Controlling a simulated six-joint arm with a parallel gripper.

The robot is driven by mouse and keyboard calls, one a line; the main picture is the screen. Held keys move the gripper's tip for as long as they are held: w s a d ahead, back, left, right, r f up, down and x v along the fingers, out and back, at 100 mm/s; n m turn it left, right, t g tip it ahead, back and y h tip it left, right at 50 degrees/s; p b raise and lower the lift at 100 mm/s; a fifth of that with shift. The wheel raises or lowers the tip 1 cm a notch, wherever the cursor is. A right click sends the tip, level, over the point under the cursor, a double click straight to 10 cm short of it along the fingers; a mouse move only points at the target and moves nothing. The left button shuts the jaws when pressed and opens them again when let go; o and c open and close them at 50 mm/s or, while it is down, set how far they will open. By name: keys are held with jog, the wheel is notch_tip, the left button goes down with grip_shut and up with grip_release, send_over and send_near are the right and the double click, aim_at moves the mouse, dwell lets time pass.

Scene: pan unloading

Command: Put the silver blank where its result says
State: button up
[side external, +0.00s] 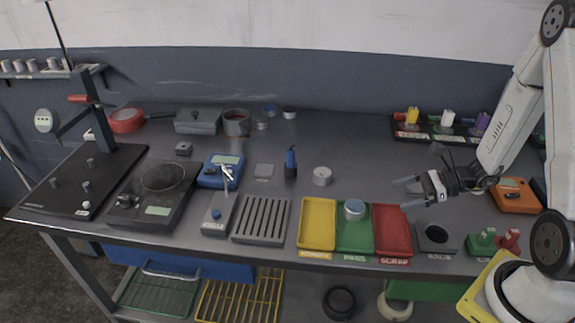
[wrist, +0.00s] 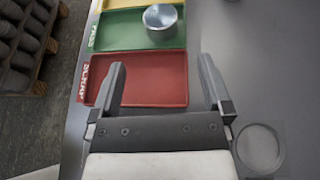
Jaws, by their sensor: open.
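The silver blank (side external: 354,210), a short round cylinder, sits in the back part of the green PASS tray (side external: 354,240). The wrist view shows the blank (wrist: 160,17) near the top, at the right end of the green tray (wrist: 110,33). My gripper (side external: 406,193) is open and empty, apart from the blank and to its right in the side view. In the wrist view its fingers (wrist: 162,72) point toward the red SCRAP tray (wrist: 150,85). The yellow tray (side external: 317,225) lies left of the green one; its label is too small to read.
A slotted grey rack (side external: 261,220), a blue meter (side external: 220,171) and a black scale (side external: 153,193) stand to the left; their displays are unreadable. A round silver piece (side external: 322,176) stands behind the trays. A grey block with a dark round recess (side external: 435,236) is right of the red tray.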

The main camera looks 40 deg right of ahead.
jog(key=shift+a, duration=0.1)
